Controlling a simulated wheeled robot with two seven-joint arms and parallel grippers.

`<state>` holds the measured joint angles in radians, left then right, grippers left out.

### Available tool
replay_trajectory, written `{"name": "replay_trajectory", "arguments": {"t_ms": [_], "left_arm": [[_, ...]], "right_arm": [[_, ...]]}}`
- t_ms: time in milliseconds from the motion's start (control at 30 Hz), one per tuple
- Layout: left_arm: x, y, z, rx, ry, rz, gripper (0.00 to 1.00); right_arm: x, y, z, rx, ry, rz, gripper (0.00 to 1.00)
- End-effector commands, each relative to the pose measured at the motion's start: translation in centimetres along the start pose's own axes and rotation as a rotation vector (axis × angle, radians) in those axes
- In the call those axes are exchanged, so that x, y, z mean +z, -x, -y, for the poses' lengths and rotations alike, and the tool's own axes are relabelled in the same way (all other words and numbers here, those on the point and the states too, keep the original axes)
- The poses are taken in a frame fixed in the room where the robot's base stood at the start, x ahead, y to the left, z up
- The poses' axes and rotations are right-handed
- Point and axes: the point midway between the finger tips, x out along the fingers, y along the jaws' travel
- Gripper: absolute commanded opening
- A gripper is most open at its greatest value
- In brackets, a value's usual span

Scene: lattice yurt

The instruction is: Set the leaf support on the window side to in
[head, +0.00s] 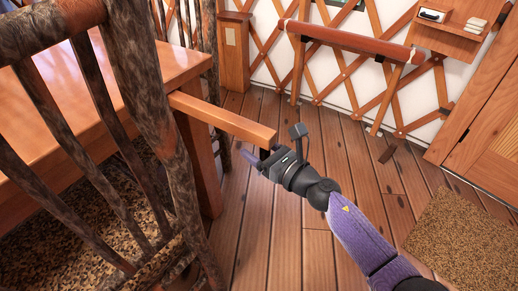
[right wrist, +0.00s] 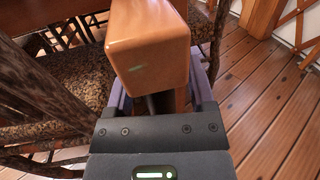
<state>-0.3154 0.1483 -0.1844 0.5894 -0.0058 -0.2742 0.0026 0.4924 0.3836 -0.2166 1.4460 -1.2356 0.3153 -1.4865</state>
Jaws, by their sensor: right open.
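The leaf support (head: 225,118) is a square wooden bar that sticks out from under the edge of the wooden table (head: 150,72) toward the right in the head view. Its end face (right wrist: 148,62) fills the upper middle of the right wrist view. My right gripper (head: 262,157) is open at the bar's free end, with one finger (right wrist: 115,98) on the left of it and the other (right wrist: 203,88) on the right. I cannot tell whether the fingers touch the bar. My left gripper is not in view.
A dark bark-like chair (head: 155,95) with a speckled seat stands at the left, close to the table. A wooden rail (head: 350,41) and lattice wall are at the back. A brown mat (head: 465,240) lies at right.

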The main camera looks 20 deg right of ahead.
Motion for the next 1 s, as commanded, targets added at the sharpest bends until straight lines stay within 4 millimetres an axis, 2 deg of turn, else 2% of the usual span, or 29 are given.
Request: {"name": "replay_trajectory", "arguments": {"t_ms": [133,467,1000], "left_arm": [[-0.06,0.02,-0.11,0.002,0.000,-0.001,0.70],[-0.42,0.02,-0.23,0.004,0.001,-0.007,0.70],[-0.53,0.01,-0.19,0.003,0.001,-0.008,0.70]], "right_arm": [[0.03,0.02,-0.01,0.000,0.000,0.000,0.70],[0.01,0.04,-0.01,0.000,-0.001,0.000,0.00],[-0.01,0.05,-0.01,0.000,-0.001,0.000,0.00]]}}
